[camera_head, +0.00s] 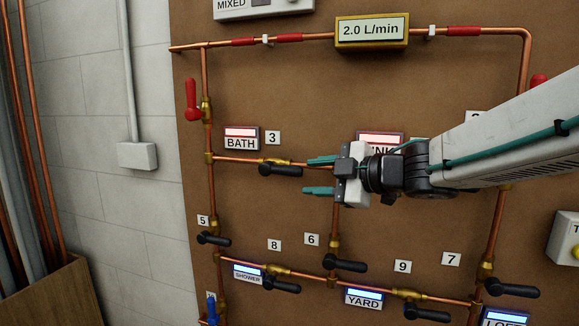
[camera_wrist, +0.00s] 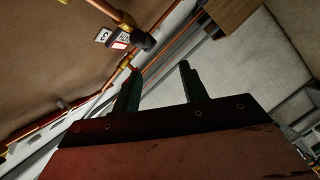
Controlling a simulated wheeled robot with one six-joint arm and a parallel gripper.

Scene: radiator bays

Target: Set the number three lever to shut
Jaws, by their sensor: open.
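The number three lever (camera_head: 280,170) is a black handle on a brass valve in the horizontal copper pipe, below the number 3 tag (camera_head: 272,137) and right of the BATH display (camera_head: 241,138). Its handle lies nearly along the pipe, pointing right. In the wrist view, the black lever (camera_wrist: 143,42) is at the top, beside the tag and display, beyond the fingertips. My gripper (camera_head: 314,176) is open, with teal fingers pointing left in the head view, just right of the handle's end. The fingers (camera_wrist: 160,75) are empty. No contact with the lever shows.
A red lever (camera_head: 192,100) sits on the left vertical pipe. Black levers for 5 (camera_head: 214,239), 6 (camera_head: 346,263) and 8 (camera_head: 282,285) are lower on the board. My arm covers part of another display (camera_head: 380,138). Bare board lies between the pipes.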

